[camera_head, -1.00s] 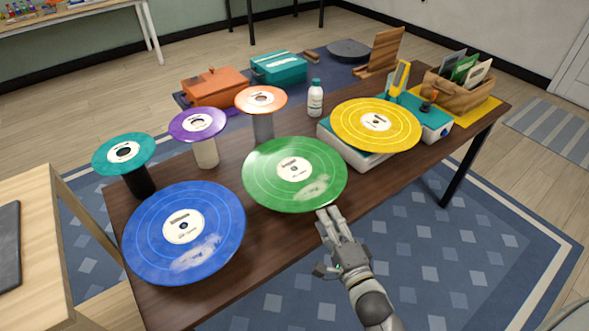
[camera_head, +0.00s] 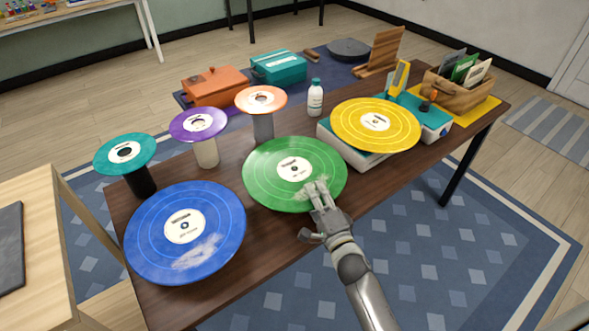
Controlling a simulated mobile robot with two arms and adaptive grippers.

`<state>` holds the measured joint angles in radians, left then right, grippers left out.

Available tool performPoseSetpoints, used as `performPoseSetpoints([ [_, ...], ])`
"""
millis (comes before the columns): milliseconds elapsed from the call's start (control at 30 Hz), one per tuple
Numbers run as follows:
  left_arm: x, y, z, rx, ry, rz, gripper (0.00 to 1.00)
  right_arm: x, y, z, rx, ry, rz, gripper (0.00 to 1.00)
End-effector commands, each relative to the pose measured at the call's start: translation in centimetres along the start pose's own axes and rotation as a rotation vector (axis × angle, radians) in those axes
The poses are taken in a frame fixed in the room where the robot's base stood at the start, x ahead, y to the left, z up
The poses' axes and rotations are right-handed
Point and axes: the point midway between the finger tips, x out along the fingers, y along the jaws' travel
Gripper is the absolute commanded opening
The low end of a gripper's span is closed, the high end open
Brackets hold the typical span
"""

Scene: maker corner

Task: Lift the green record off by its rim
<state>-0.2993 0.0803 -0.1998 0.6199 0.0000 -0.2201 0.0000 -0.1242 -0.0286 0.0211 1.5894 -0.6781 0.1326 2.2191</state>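The green record (camera_head: 270,175) lies flat at the middle of the dark table, with a white label and a pale smudge near its front right edge. What holds it up is hidden beneath it. My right gripper (camera_head: 311,211) is at the record's front right rim. Its upper fingers reach over the top face and partly cover the smudge, while the thumb is apart, in front of the rim. The gripper looks open; I cannot tell whether it touches the record. My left gripper is out of view.
A blue record (camera_head: 150,240) with a pale smudge is at left, a yellow record (camera_head: 350,120) on a turntable at right. Smaller teal (camera_head: 105,155), purple (camera_head: 182,125) and orange (camera_head: 245,98) records sit on stands behind. A white bottle (camera_head: 315,100) stands near the turntable.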

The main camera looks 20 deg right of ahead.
Motion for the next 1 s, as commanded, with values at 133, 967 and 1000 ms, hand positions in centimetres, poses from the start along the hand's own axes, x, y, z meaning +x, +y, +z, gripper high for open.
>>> performPoseSetpoints([
  [133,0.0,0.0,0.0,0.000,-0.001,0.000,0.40,0.0,0.0,0.0,0.000,0.000,0.000,0.16],
  [967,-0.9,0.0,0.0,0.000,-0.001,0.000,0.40,0.3,-1.0,0.2,0.000,-0.001,-0.001,0.00],
  [1000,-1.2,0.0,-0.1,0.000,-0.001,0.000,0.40,0.4,-1.2,0.3,0.000,-0.001,-0.001,0.00],
])
